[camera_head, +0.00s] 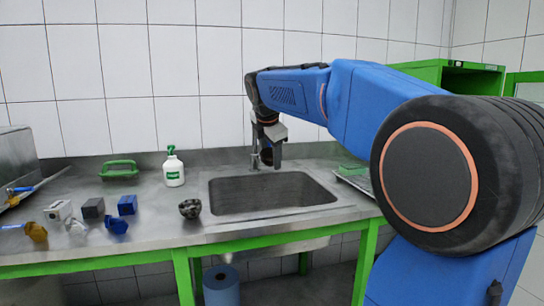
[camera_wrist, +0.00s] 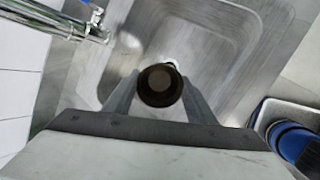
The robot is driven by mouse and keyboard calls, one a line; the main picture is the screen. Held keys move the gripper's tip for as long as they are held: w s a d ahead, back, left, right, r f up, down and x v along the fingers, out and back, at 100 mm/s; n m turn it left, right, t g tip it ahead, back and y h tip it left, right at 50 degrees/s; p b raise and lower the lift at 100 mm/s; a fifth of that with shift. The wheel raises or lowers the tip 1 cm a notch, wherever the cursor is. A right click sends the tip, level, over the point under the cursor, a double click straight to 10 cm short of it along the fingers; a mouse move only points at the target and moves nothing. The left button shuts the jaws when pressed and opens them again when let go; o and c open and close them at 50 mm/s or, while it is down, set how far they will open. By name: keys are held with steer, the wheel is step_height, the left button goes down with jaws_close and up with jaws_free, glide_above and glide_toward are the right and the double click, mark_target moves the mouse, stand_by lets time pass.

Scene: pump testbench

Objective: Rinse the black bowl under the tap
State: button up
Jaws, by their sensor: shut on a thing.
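My gripper (camera_head: 270,157) is above the back of the sink, close to the tap. It is shut on a dark round cup-like thing, which I take as the black bowl (camera_head: 266,155). In the wrist view the bowl (camera_wrist: 160,86) sits between the two fingers (camera_wrist: 158,92), its round opening facing the camera. The tap (camera_head: 255,157) stands at the sink's back edge; its metal pipe and blue handle (camera_wrist: 97,28) show at the upper left of the wrist view. The sink (camera_head: 270,196) lies below the gripper. I cannot make out any water flowing.
A dark round mottled part (camera_head: 190,208) sits on the counter left of the sink. A white bottle with a green top (camera_head: 173,168), a green-handled thing (camera_head: 119,170) and several small parts stand further left. A container with blue things (camera_wrist: 290,138) is right in the wrist view.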

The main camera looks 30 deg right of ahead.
mark_target(267, 153)
steer(key=shift+w+d+f, duration=0.3)
steer(key=shift+w+d, duration=0.25)
steer(key=shift+w, duration=0.85)
steer(key=shift+w+d+f, duration=0.25)
steer(key=shift+w+d, duration=0.35)
steer(key=shift+w, duration=0.8)
steer(key=shift+w+d+f, duration=0.3)
steer(key=shift+w+d, duration=0.25)
steer(key=shift+w, duration=0.85)
steer(key=shift+d, duration=0.15)
steer(key=shift+s+d, duration=0.2)
steer(key=shift+d, duration=0.25)
steer(key=shift+w+a, duration=0.1)
steer(key=shift+a, duration=0.15)
steer(key=shift+w+a, duration=0.1)
steer(key=shift+a, duration=0.25)
steer(key=shift+s+a, duration=0.5)
steer(key=shift+s, duration=0.75)
steer(key=shift+s+a, duration=0.5)
steer(key=shift+s, duration=0.7)
steer(key=shift+s+a, duration=0.5)
steer(key=shift+s, duration=0.75)
